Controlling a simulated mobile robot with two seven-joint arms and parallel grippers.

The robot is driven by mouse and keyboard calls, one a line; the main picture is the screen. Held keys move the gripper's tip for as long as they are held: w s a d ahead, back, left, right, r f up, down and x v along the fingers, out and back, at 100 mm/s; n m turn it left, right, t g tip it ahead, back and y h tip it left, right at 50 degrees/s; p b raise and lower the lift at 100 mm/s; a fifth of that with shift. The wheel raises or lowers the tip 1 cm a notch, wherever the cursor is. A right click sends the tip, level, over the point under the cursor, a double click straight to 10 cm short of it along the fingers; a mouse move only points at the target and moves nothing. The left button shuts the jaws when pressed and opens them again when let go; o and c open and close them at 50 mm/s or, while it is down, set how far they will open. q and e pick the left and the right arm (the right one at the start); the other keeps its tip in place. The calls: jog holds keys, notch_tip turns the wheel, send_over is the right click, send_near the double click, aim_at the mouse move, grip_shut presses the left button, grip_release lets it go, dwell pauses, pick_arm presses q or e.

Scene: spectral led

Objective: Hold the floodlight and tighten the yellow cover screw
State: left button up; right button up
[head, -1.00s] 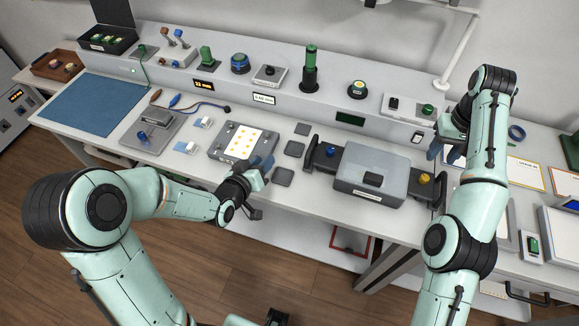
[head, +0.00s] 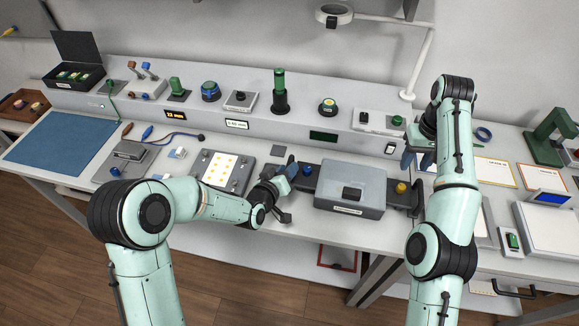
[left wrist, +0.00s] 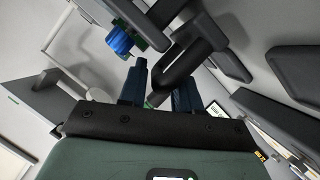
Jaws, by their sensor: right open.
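The floodlight (head: 349,193) is a grey box on the bench with a black bracket at each side. The yellow cover screw (head: 401,188) sits on its right bracket; a blue screw (head: 307,170) sits on the left one. My left gripper (head: 287,181) is at the left bracket. In the left wrist view its blue fingers (left wrist: 160,90) stand apart with a black bar of the bracket (left wrist: 178,65) between them; I cannot tell whether they touch it. The blue screw (left wrist: 120,40) shows beside them. My right gripper (head: 418,160) is open and empty, behind and above the yellow screw.
A plate with yellow dots (head: 221,172) lies left of my left gripper. Several buttons and switches stand on the raised back shelf (head: 255,118). A lamp arm (head: 418,65) rises behind my right arm. A white device (head: 550,228) stands at the right.

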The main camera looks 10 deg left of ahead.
pick_arm(q)
jog(key=shift+x, duration=1.25)
grip_shut()
jog(key=shift+s+f, duration=0.1)
jog(key=shift+f, duration=0.05)
jog(key=shift+c, duration=1.3)
grip_release()
grip_shut()
